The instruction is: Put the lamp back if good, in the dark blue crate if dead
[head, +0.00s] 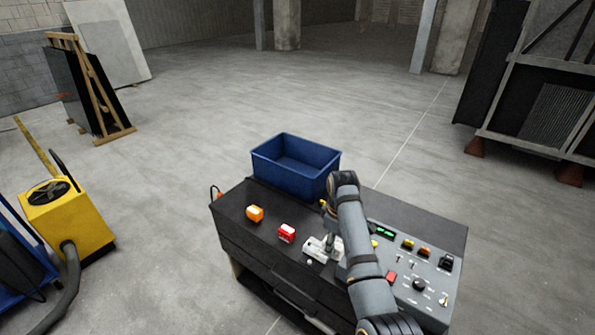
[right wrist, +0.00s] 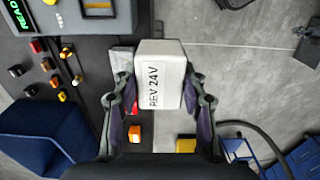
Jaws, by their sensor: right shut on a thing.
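My right gripper (right wrist: 157,100) is shut on a white lamp (right wrist: 160,72) marked "REV 24V", held between both fingers in the right wrist view. In the head view my right gripper (head: 330,240) is over the bench by a pale fitting, and my arm hides part of it; I cannot tell there whether the lamp touches anything. The dark blue crate (head: 291,181) stands at the back of the bench and looks empty. It also shows in the right wrist view (right wrist: 40,135). My left gripper is not in view.
A red lamp (head: 286,233) and an orange lamp (head: 255,213) sit on the dark bench top (head: 238,203). A control panel (head: 425,262) with switches and a green-lettered display (head: 384,231) is at right. A yellow machine (head: 65,215) stands on the floor at left.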

